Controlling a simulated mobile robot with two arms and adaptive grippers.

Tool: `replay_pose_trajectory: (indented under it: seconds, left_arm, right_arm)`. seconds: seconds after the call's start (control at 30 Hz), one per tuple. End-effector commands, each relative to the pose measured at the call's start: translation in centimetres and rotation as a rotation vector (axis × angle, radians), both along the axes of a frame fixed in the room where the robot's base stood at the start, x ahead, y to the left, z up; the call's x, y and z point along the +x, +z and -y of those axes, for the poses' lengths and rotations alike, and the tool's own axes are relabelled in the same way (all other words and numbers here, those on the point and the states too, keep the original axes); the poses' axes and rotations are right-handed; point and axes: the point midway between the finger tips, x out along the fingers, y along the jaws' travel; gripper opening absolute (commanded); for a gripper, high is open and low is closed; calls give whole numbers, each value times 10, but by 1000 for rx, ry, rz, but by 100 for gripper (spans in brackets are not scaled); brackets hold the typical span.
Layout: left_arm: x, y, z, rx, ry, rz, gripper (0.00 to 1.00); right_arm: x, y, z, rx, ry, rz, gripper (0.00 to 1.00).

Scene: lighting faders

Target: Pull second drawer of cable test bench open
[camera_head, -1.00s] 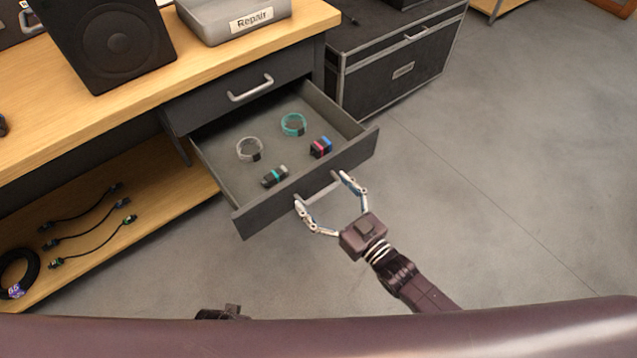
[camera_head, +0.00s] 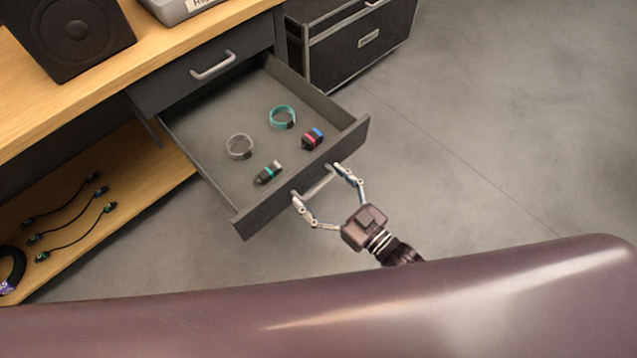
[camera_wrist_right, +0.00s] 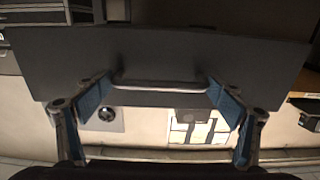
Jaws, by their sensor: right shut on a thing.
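The second drawer (camera_head: 350,138) of the bench is pulled well out below the closed top drawer (camera_head: 165,90). Inside it lie a teal band (camera_head: 283,117), a grey band (camera_head: 240,146), a pink-and-blue item (camera_head: 312,139) and a dark item with a teal stripe (camera_head: 268,173). My right gripper (camera_head: 318,183) is shut on the second drawer's handle (camera_head: 319,184), one finger at each end. The right wrist view shows the handle bar (camera_wrist_right: 160,86) between the two blue-padded fingers, in front of the dark drawer front. My left gripper is not seen.
A black speaker (camera_head: 75,35) and a grey box (camera_head: 178,8) stand on the wooden bench top. Several cables lie on the lower shelf (camera_head: 130,190). A dark case (camera_head: 355,45) stands right of the bench. The floor (camera_head: 470,130) on the right is clear.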

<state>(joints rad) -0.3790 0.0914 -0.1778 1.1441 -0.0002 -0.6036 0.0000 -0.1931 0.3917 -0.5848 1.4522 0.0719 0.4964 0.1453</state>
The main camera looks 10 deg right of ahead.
Motion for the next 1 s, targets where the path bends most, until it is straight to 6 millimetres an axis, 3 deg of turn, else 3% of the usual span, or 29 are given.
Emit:
replay_pose_trajectory:
  seconds: [0.07, 0.1, 0.13, 0.57, 1.0]
  left_arm:
    - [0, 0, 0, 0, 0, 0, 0]
    - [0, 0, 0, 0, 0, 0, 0]
    - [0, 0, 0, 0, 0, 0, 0]
    - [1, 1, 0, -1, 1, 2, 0]
    - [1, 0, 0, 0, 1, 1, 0]
  right_arm:
    - [2, 1, 2, -1, -4, 3, 43]
    - [2, 1, 2, -1, -4, 3, 90]
    - [2, 1, 2, -1, -4, 3, 93]
    - [-8, 0, 7, -1, -2, 0, 94]
    - [-78, 0, 59, -2, -2, -1, 94]
